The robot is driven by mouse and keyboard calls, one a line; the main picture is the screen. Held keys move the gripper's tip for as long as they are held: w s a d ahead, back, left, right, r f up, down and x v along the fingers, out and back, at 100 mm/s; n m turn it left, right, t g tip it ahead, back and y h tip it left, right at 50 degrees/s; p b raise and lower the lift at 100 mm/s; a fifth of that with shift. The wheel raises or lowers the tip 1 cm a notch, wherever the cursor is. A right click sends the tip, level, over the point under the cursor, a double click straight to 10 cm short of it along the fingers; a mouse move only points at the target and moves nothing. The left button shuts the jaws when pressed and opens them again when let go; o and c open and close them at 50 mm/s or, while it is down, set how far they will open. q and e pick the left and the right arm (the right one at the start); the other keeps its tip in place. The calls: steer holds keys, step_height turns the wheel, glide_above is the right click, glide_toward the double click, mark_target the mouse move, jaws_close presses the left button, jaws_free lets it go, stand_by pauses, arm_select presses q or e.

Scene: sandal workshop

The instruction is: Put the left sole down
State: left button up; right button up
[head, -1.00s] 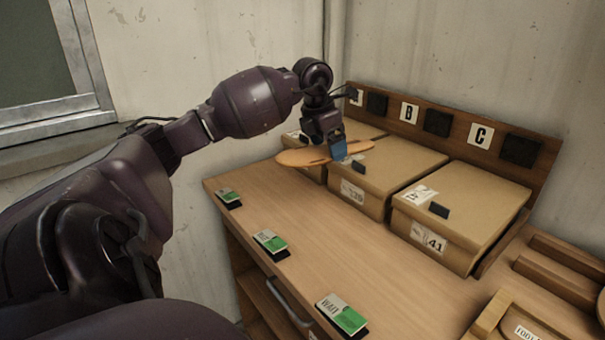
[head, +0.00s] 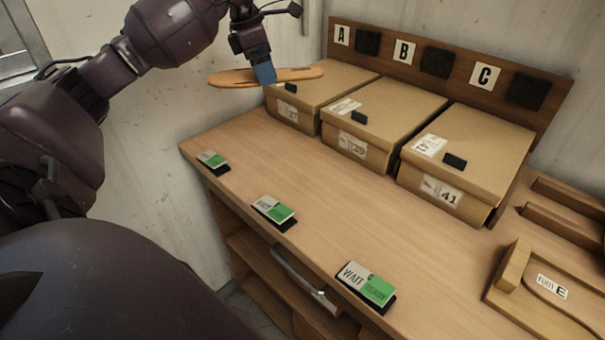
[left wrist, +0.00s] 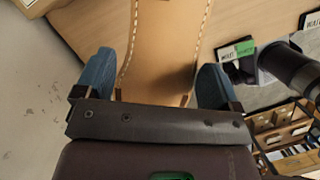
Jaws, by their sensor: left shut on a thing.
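The tan sole (head: 230,78) is held flat in the air by my left gripper (head: 265,78), at the left end of the row of boxes and near the front-left corner of box A (head: 318,88). In the left wrist view the sole (left wrist: 168,45), with pale stitching along its edges, lies between the blue fingertips of my left gripper (left wrist: 158,85). Part of the sole is hidden behind the fingers in the head view. My right gripper is not in view.
Boxes under B (head: 395,112) and C (head: 475,150) stand on the wooden bench (head: 300,180) along its back board. Several green-and-white wait signs, one at the front edge (head: 368,285), line the front. A wooden fixture (head: 510,285) stands at right. The bench middle is clear.

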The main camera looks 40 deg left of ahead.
arm_select(q)
steer(key=shift+a+m, duration=0.3)
steer(key=shift+m, duration=0.5)
steer(key=shift+d, duration=0.3)
steer(key=shift+d+f+m, duration=0.15)
steer(key=shift+f+m, duration=0.05)
steer(key=shift+m, duration=0.1)
glide_above(274, 152)
steer(key=f, duration=1.4)
steer(key=shift+s+a+f, duration=0.2)
steer(key=shift+a+f, duration=0.1)
steer(key=shift+a, duration=0.05)
steer(key=shift+f+b, duration=0.35)
steer(key=shift+f, duration=2.1)
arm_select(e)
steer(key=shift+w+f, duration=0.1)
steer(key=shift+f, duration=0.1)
